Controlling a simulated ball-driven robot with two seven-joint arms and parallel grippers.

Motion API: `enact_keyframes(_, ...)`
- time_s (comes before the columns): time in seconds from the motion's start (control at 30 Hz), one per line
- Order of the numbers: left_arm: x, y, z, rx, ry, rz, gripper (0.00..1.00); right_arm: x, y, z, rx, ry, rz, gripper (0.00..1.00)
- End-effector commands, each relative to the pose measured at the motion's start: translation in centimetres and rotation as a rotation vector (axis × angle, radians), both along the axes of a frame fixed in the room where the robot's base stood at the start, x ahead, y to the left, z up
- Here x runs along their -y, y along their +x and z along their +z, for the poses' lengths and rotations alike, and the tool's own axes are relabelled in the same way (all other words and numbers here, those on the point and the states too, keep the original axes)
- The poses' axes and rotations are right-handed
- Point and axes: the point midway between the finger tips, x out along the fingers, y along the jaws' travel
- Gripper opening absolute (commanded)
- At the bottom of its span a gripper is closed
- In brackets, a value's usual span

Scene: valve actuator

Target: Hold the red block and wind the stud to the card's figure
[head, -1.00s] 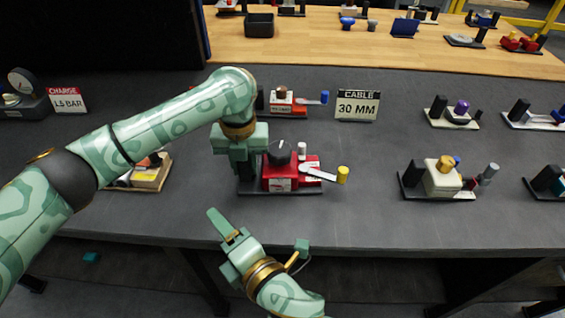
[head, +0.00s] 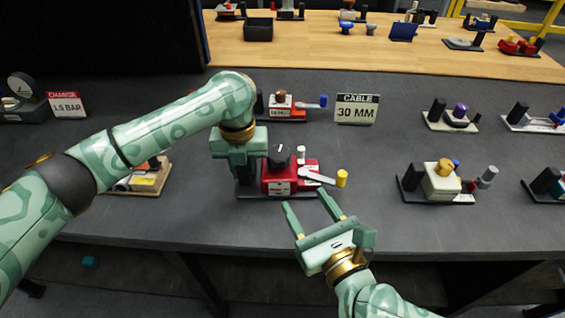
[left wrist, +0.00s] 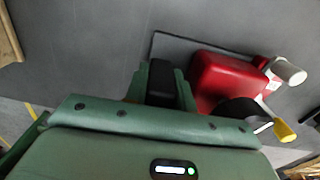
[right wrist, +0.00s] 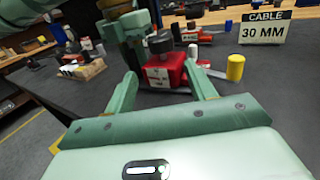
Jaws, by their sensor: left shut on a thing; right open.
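The red block (head: 277,180) stands on a dark base plate near the bench's front. It carries a black knob (head: 279,155), a pale upright stud (head: 301,152) and a pale lever with a yellow knob (head: 342,178). My left gripper (head: 246,178) is shut on the black post (left wrist: 161,84) beside the red block; the post is mostly hidden in the head view. My right gripper (head: 308,200) is open and empty in front of the red block, fingers pointing towards it; the block also shows between its fingers in the right wrist view (right wrist: 164,72). The card (head: 357,108) reads "CABLE 30 MM".
A similar red unit (head: 283,109) stands behind, by the card. A cream unit (head: 440,183) stands to the right and a wooden-based unit (head: 147,178) to the left. A second card (head: 66,104) reads "CHARGE 1.5 BAR". Bench (head: 350,215) is clear between the red and cream units.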

Motion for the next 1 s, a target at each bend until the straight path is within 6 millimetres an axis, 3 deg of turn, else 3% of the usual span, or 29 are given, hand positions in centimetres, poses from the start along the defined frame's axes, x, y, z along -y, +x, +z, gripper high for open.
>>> enact_keyframes(0.03,0.0,-0.3,-0.7,-0.013,0.004,0.000,0.00,0.0,0.4,-0.3,-0.017,0.013,-0.004,0.55)
enact_keyframes(0.6,0.0,-0.3,-0.7,-0.013,0.004,-0.001,0.00,-4.8,9.7,-0.3,-0.022,0.017,-0.005,0.55)
enact_keyframes(1.0,0.0,-0.3,-0.7,-0.013,0.004,-0.001,0.00,-5.2,10.6,-0.3,-0.022,0.017,-0.004,0.55)
